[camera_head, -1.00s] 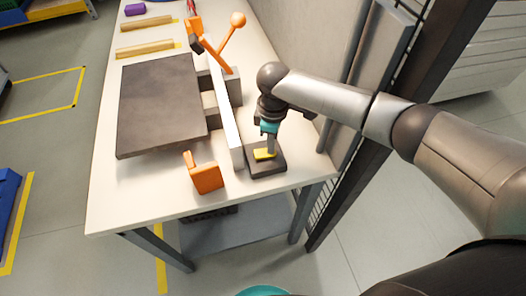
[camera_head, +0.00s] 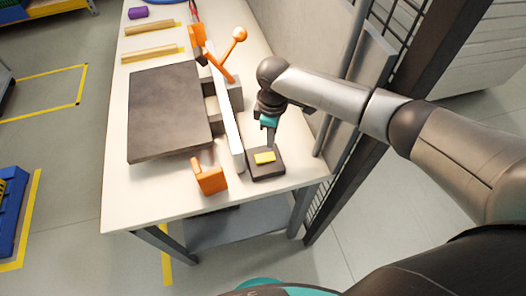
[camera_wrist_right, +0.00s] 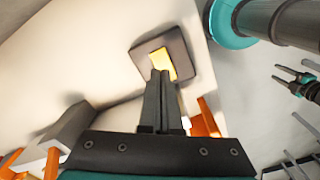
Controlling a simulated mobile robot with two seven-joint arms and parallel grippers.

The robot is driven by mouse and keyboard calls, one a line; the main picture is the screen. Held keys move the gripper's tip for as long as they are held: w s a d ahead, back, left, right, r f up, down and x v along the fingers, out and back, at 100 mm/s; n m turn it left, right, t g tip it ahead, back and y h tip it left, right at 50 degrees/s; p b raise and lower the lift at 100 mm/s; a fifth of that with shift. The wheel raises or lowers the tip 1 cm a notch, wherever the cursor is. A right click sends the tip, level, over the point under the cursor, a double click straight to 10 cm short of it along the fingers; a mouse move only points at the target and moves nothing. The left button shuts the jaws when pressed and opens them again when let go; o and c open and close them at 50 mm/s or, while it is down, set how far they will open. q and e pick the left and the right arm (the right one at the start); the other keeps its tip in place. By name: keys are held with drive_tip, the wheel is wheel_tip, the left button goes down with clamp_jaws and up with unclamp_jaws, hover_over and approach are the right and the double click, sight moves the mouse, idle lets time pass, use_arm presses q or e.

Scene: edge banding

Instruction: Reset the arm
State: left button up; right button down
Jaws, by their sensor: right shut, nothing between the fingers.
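My right gripper (camera_head: 270,138) is shut and empty. It is above the small dark square block (camera_head: 265,165) with a yellow pad (camera_head: 264,157) on top, at the table's near right corner. In the right wrist view the shut fingertips (camera_wrist_right: 160,76) overlap the lower edge of the yellow pad (camera_wrist_right: 163,62). My left gripper is out of the head view. A small gripper (camera_wrist_right: 299,84) at the right edge of the wrist view appears to be it, fingers apart.
The white table (camera_head: 150,185) holds a dark panel (camera_head: 172,110), a white fence strip (camera_head: 225,110), an orange clamp (camera_head: 210,178), an orange lever (camera_head: 232,50) and wooden strips (camera_head: 150,52). A wall and dark post (camera_head: 385,100) stand close right of my right arm.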

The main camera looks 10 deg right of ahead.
drive_tip(key=shift+r+p, duration=0.4)
drive_tip(key=shift+r, duration=0.2)
